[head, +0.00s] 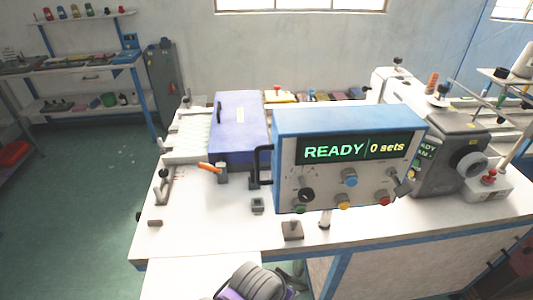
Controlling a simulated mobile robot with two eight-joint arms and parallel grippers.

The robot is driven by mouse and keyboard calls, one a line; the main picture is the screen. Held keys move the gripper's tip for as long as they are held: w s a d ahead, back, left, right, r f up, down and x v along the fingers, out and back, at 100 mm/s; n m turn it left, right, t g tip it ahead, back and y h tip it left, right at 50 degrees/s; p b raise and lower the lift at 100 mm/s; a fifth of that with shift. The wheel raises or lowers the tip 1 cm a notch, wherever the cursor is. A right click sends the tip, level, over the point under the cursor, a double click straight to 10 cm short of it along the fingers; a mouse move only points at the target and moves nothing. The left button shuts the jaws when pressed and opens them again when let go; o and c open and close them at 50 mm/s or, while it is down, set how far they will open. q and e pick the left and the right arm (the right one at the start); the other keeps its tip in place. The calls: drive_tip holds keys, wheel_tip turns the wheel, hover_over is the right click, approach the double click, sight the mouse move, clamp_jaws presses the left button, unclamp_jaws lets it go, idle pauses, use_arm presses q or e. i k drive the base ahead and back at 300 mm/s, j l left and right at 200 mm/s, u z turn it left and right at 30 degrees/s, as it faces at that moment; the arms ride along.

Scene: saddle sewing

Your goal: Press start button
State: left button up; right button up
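A blue and grey control box (350,122) stands on the white table, its front facing me. Its display (358,148) reads "READY" and "0 sets". Along the lower edge of its front are a green button (300,208), a yellow button (343,204) and a red button (384,200). A blue knob (350,178) and a black knob (306,194) sit above them. I cannot read which button is labelled start. Neither of my grippers can be made out in the head view, and nothing is seen touching the buttons.
A purple case (238,128) stands left of the box, with an orange-handled tool (210,167) before it. A grey sewing machine (445,150) stands at the right. Small fixtures, including a dark block (292,231), sit near the table's front edge. The table's front left is mostly clear.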

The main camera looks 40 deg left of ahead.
sight(300, 210)
drive_tip(key=j+u, duration=0.2)
drive_tip(key=u, duration=0.3)
drive_tip(key=j+u, duration=0.25)
drive_tip(key=u, duration=0.25)
drive_tip(key=k+j, duration=0.05)
